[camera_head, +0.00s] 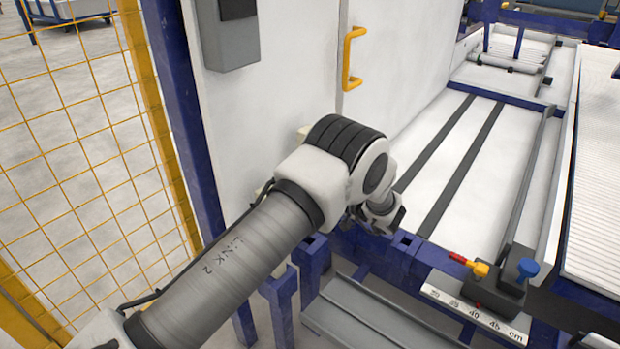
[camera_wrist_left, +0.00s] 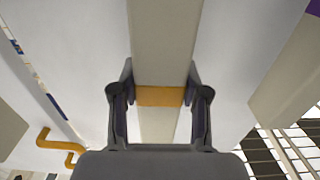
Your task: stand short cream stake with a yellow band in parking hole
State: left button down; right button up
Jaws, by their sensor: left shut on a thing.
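In the left wrist view a cream stake (camera_wrist_left: 165,35) runs between the two fingers of my left gripper (camera_wrist_left: 160,80). Its yellow band (camera_wrist_left: 160,96) is level with the fingers, which are shut on it. The stake's far end is out of that view. In the head view my left arm comes in from the lower left, and the stake cannot be made out for certain. A blue post (camera_head: 312,255) and a second blue post (camera_head: 279,297) stand below the arm. I cannot tell which opening is the parking hole. My right gripper is not in view.
A white cabinet with a yellow handle (camera_head: 352,58) stands behind the arm. A yellow mesh fence (camera_head: 75,160) is at left. At right are a white bed with dark strips (camera_head: 465,165), a scale (camera_head: 465,312) and a blue knob (camera_head: 527,268).

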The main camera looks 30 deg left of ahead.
pick_arm(q)
jog(key=shift+r, duration=0.1)
dwell(0.3)
jog(key=shift+d, duration=0.2)
jog(key=shift+f, duration=0.45)
dwell(0.4)
jog(key=shift+f+b, duration=0.55)
jog(key=shift+f, duration=0.5)
jog(key=shift+f+b, duration=0.7)
jog(key=shift+f, duration=0.55)
